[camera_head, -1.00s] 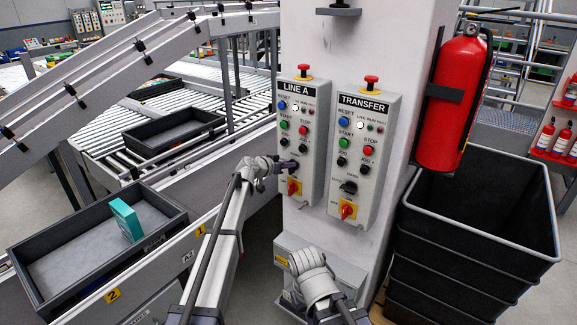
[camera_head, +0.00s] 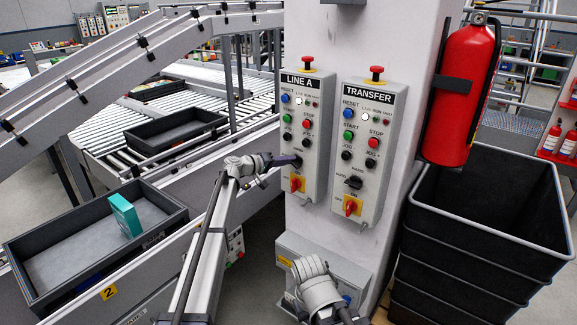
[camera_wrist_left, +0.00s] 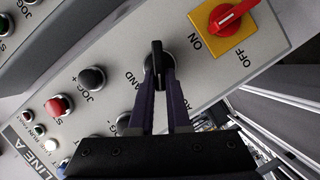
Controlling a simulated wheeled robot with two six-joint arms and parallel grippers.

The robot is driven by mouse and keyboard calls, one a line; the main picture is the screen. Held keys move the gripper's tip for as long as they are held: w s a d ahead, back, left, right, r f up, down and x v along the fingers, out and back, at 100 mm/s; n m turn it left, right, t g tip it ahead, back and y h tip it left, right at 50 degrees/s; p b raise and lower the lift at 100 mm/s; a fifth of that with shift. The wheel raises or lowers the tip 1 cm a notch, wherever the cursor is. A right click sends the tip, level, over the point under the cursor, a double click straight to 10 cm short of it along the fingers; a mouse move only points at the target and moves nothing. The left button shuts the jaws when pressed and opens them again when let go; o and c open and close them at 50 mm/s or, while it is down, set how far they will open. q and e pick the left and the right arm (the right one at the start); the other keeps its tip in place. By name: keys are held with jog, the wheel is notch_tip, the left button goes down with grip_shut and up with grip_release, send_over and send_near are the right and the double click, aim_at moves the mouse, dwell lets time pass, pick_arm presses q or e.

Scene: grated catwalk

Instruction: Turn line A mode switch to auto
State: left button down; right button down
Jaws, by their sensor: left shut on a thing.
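The LINE A panel (camera_head: 313,185) hangs on the left part of the pale column. In the left wrist view its black mode switch (camera_wrist_left: 158,64) has a raised handle pointing to the top of the picture. The HAND label shows to its left; the label on its right is partly covered. My left gripper (camera_head: 292,160) reaches the panel from the left. In the wrist view its two dark fingers (camera_wrist_left: 160,85) are closed on the switch handle. In the head view the fingers largely cover the switch.
A red and yellow ON/OFF switch (camera_wrist_left: 226,16) sits close to the mode switch. The TRANSFER panel (camera_head: 363,150) is to the right. A fire extinguisher (camera_head: 466,95) and black bins (camera_head: 480,250) stand farther right. A tray holds a teal box (camera_head: 125,215).

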pick_arm(q)
jog(key=shift+a+f+n+h+b, duration=0.15)
jog(key=shift+n+h+b, duration=0.25)
jog(key=shift+n+b, duration=0.4)
jog(key=shift+d+f+n+h+b, duration=0.1)
jog(key=shift+f+n+h+b, duration=0.25)
jog(key=shift+n+b, duration=0.45)
jog(key=shift+a+f+n+h+b, duration=0.15)
jog(key=shift+n+h+b, duration=0.3)
jog(key=shift+n+b, duration=0.35)
jog(key=shift+d, duration=0.1)
jog(key=c, duration=0.9)
grip_release()
jog(key=shift+r+t, duration=0.1)
jog(key=shift+t, duration=0.3)
jog(key=v, duration=0.7)
jog(key=shift+s+a, duration=0.15)
jog(key=shift+a, duration=0.25)
